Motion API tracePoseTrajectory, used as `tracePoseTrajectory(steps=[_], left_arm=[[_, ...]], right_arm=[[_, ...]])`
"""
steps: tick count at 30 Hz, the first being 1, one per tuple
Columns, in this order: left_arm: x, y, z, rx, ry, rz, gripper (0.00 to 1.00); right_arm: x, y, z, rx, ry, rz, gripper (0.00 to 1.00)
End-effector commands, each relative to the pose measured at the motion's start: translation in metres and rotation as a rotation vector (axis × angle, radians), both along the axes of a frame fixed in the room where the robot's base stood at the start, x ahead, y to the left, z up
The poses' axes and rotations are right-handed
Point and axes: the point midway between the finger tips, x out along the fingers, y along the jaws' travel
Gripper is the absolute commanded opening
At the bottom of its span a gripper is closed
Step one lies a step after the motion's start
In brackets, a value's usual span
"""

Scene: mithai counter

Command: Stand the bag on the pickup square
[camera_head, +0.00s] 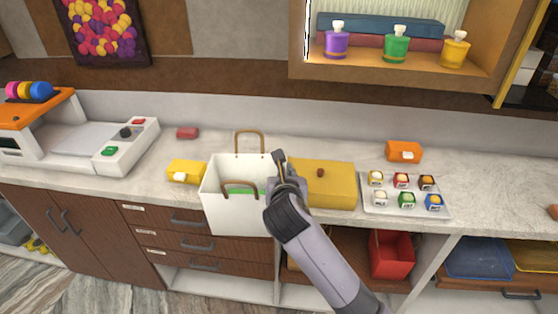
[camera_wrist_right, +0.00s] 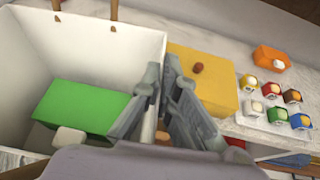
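The white bag (camera_head: 235,210) with brown loop handles is upright and open at the top. Its lower front shows past the counter's front edge, over the drawers; I cannot tell whether its base touches the counter. A green box (camera_wrist_right: 80,112) lies inside it, also visible as a green strip in the head view (camera_head: 243,191). My right gripper (camera_head: 280,160) is at the bag's right wall. In the right wrist view its fingers (camera_wrist_right: 161,85) straddle that wall (camera_wrist_right: 158,120), close together and shut on it. My left gripper is not in view. I see no clear pickup square.
A yellow box (camera_head: 325,183) with a brown knob stands right of the bag, close to my gripper. A tray (camera_head: 375,207) of several small jars is further right. A small yellow block (camera_head: 188,170) and a scale (camera_head: 85,140) are left. An orange block (camera_head: 404,152) is behind.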

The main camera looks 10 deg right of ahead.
Motion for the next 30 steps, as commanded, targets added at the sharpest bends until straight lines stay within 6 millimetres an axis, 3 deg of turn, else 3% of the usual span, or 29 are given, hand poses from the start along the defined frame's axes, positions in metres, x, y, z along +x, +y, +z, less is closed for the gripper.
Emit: tracePoseTrajectory(steps=[8,18,30], left_arm=[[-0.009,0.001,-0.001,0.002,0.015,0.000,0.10],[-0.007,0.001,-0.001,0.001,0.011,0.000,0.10],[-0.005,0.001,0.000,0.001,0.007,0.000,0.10]], right_arm=[[-0.063,-0.017,-0.019,-0.003,0.001,0.048,0.00],[-0.165,-0.043,-0.050,-0.003,0.005,0.127,0.00],[-0.236,-0.060,-0.070,0.000,0.003,0.182,0.00]])
